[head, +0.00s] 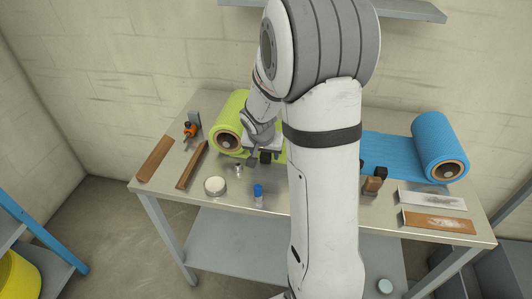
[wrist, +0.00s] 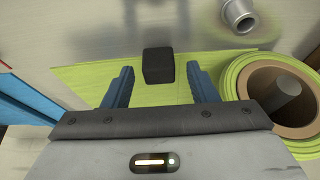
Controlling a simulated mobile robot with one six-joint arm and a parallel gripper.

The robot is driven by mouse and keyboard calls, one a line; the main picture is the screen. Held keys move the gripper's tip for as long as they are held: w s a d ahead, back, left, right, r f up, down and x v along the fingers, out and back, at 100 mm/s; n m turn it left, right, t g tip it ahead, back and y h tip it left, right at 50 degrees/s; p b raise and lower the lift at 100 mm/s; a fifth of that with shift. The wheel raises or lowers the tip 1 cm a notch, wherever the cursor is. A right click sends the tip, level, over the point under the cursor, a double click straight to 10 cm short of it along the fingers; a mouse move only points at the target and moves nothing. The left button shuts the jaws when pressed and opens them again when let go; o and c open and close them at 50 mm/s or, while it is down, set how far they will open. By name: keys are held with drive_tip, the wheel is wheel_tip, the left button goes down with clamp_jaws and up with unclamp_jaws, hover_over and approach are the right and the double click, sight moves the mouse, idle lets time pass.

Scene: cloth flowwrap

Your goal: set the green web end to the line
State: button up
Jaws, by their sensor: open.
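The green web (wrist: 85,82) lies flat on the metal table in the wrist view, running out from the green roll (wrist: 240,75) on the right. In the head view the green roll (head: 232,112) stands at the table's back left. My gripper (wrist: 160,70) is open and empty, its two blue fingers above the web on either side of the black block, apart from it. In the head view my arm hides much of the green web and the middle of the table. I cannot make out a line.
A blue roll (head: 437,140) with its web (head: 388,150) is at the right, near a brown block (head: 372,186). A white tin (head: 215,186), blue bottle (head: 258,193) and metal cylinder (wrist: 238,14) stand near the green web. Brown bars (head: 155,158) lie left.

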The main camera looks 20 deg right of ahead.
drive_tip(key=shift+w+d+f, duration=0.1)
drive_tip(key=shift+f, duration=0.25)
drive_tip(key=shift+c, duration=0.4)
clamp_jaws()
